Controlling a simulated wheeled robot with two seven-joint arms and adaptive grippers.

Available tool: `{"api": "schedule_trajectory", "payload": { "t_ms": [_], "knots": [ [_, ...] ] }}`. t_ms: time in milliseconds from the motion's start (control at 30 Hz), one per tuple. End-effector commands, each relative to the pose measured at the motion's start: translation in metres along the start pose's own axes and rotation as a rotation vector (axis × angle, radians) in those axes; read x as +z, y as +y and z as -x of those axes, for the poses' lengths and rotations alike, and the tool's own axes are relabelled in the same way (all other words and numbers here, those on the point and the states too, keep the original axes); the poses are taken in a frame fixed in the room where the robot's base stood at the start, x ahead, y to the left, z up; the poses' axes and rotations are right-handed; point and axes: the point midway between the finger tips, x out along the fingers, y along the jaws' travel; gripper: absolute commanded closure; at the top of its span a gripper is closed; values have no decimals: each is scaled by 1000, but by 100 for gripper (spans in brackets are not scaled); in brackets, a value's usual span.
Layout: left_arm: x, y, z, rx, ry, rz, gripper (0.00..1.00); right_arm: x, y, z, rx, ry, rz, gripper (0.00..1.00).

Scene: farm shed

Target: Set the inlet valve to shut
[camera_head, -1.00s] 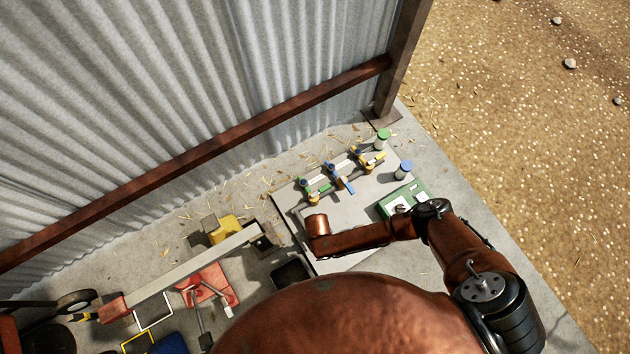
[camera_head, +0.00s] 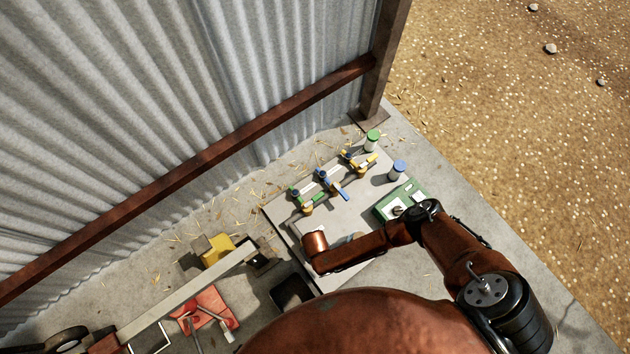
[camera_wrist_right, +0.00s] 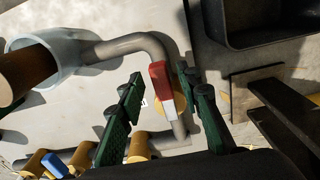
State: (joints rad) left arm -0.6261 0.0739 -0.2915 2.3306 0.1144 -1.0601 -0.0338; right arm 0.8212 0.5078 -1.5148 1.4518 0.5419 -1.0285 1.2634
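In the right wrist view, a lever with a red grip (camera_wrist_right: 160,82) and a white lower part lies over a bent grey pipe (camera_wrist_right: 135,46). My right gripper (camera_wrist_right: 163,80) is open, with one dark green finger on each side of the lever; I cannot tell whether they touch it. In the head view, a grey board (camera_head: 342,212) carries a row of valves: one with a green handle (camera_head: 317,195), one with a blue handle (camera_head: 341,191), one with a yellow handle (camera_head: 371,159). The red lever and right gripper are hidden there below my forearm. My left gripper is in neither view.
A green box (camera_head: 386,205) sits at the board's right edge. A green-topped cylinder (camera_head: 372,140) and a blue-topped one (camera_head: 397,170) stand at the far right. A black tray (camera_head: 291,293) and a red plate (camera_head: 209,305) lie on the left. A corrugated wall (camera_head: 180,110) rises behind.

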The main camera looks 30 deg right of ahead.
Motion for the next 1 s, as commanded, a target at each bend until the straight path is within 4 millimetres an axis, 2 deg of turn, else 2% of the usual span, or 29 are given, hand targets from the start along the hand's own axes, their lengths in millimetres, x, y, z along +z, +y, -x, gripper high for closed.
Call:
{"api": "schedule_trajectory", "payload": {
  "t_ms": [33, 433, 1000],
  "knots": [
    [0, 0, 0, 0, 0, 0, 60, 0, 0, 0, 0, 0, 0, 73],
    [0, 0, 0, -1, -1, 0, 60, 0, 0, 0, 0, -1, 0, 100],
    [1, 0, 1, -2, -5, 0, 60, 1, 1, 0, 0, -1, 0, 100]
  ]
}}
